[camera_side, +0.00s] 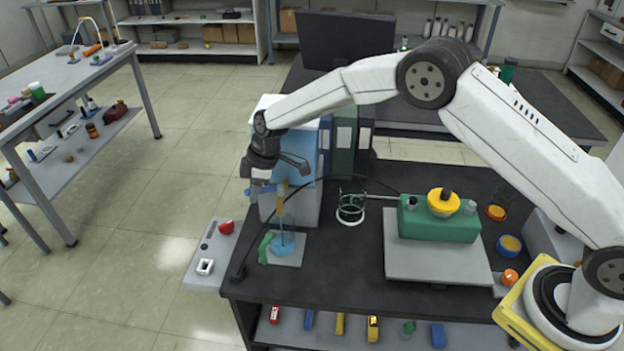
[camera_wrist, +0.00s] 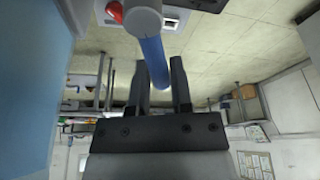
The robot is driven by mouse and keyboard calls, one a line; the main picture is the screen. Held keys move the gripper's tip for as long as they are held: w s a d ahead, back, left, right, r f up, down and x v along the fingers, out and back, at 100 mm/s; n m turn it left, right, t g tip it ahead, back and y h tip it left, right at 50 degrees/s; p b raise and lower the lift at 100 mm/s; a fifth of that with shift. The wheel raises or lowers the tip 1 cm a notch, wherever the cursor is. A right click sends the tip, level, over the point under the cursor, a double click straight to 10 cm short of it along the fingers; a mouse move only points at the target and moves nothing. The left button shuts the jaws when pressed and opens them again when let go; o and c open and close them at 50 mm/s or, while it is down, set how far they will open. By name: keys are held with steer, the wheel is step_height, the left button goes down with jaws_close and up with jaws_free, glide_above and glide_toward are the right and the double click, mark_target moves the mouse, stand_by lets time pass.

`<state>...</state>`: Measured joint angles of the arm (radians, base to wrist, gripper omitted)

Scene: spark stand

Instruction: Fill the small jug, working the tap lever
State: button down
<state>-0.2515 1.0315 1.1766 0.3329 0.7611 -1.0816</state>
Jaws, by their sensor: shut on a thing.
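The small jug (camera_side: 282,244) stands on a light grey plate under the tap, at the table's left front. It looks clear with blue in it, and its green handle (camera_side: 265,248) points left. A thin bluish streak runs from the brass-coloured spout (camera_side: 281,198) down into the jug. The tap sticks out of a tall blue and white dispenser (camera_side: 307,160). My gripper (camera_side: 265,182) is up at the tap, above the jug. In the wrist view the blue tap lever (camera_wrist: 154,62) lies between my two fingers (camera_wrist: 161,85), which are shut on it. The fill level is too small to read.
A green block with a yellow knob (camera_side: 443,202) sits on a grey plate further right. A thin black cable arcs over the table. A grey ledge (camera_side: 206,262) with red and white items lies left.

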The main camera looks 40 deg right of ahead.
steer(key=n, duration=0.1)
steer(key=s+n, duration=0.1)
steer(key=s+n+g, duration=0.1)
steer(key=n, duration=0.1)
steer(key=shift+s+a, duration=0.1)
steer(key=shift+a, duration=0.2)
steer(key=shift+d, duration=0.1)
stand_by(6.1)
steer(key=m, duration=0.1)
steer(key=w+m, duration=0.1)
steer(key=w+m+t, duration=0.1)
steer(key=shift+d+m, duration=0.25)
steer(key=shift+m, duration=0.15)
stand_by(0.4)
